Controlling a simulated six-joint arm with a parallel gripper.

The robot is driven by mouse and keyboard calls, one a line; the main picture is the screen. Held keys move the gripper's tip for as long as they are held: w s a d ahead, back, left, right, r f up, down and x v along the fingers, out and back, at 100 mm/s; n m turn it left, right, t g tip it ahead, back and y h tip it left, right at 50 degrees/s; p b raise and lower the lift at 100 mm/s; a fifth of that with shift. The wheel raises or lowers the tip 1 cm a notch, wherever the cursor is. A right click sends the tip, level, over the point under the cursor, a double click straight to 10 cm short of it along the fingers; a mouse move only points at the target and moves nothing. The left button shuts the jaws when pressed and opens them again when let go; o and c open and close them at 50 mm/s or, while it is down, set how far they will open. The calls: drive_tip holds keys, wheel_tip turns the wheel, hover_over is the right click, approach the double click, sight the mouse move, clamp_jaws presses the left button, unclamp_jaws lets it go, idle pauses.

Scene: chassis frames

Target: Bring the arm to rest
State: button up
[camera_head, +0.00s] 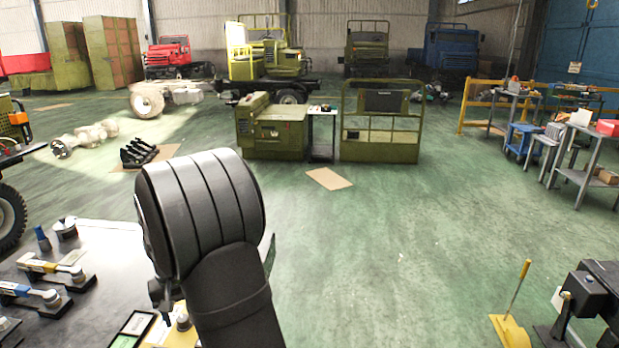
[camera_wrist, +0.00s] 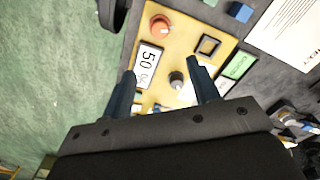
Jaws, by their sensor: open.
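My gripper (camera_wrist: 163,88) shows in the wrist view with its two dark fingers spread apart and nothing between them. It hangs above a yellow panel (camera_wrist: 163,58) on a dark table. How far the fingers are above the panel is hard to tell. In the head view my arm hides the gripper and most of the panel.
A white printed sheet (camera_wrist: 285,30) lies beside the panel.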

wheel_tip(320, 180, down, 17)
drive_tip(key=shift+r, duration=0.1)
idle(0.3)
idle(0.4)
